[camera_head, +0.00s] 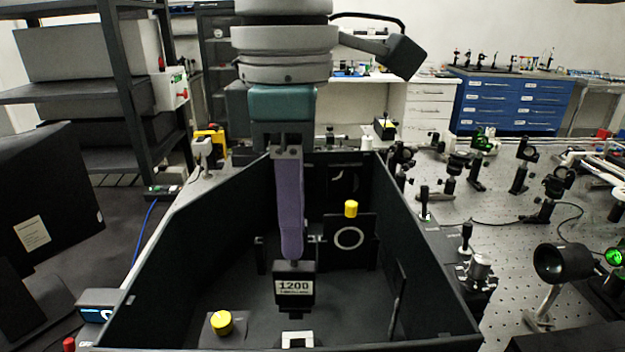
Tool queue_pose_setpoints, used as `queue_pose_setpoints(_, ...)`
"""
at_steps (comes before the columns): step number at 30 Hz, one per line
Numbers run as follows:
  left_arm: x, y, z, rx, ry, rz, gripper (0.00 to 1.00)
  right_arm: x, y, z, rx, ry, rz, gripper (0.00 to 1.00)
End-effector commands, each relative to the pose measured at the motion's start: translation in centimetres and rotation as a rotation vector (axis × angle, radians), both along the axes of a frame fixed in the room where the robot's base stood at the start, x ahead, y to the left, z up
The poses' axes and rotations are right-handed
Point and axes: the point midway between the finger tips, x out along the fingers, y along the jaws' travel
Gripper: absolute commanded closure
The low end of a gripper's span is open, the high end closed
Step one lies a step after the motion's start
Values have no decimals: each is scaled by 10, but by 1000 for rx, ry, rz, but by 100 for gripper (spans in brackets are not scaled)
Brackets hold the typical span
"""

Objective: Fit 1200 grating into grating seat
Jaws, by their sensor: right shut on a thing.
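The 1200 grating (294,287) is a small black block with a white label reading "1200". It is upright inside the open black spectrometer box (188,226). My right gripper (291,254) reaches down from above with a long purple finger and is shut on the top of the grating. A white U-shaped mark (298,338) lies on the box floor nearer the front edge, apart from the grating in the picture. It may belong to the grating seat, but I cannot tell. Whether the grating touches the floor is also unclear. My left gripper is not in view.
A black plate with a white ring (349,238) and a yellow knob (351,208) stands behind the grating to the right. Another yellow knob (221,322) stands at front left. The box walls surround the gripper. Optics mounts crowd the perforated table (490,222) at right.

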Motion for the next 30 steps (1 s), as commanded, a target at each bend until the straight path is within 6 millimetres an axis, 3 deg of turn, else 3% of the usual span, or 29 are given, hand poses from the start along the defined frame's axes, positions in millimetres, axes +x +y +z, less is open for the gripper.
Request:
queue_pose_setpoints(11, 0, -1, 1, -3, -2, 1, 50, 0, 1, -1, 1, 1, 13, 100)
queue_pose_setpoints(16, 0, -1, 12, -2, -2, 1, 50, -1, 1, 2, 2, 2, 13, 100)
queue_pose_setpoints(21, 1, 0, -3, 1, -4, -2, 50, 0, 1, -21, 2, 2, 12, 100)
queue_pose_setpoints(30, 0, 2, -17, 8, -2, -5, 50, 0, 1, -45, 1, 0, 12, 100)
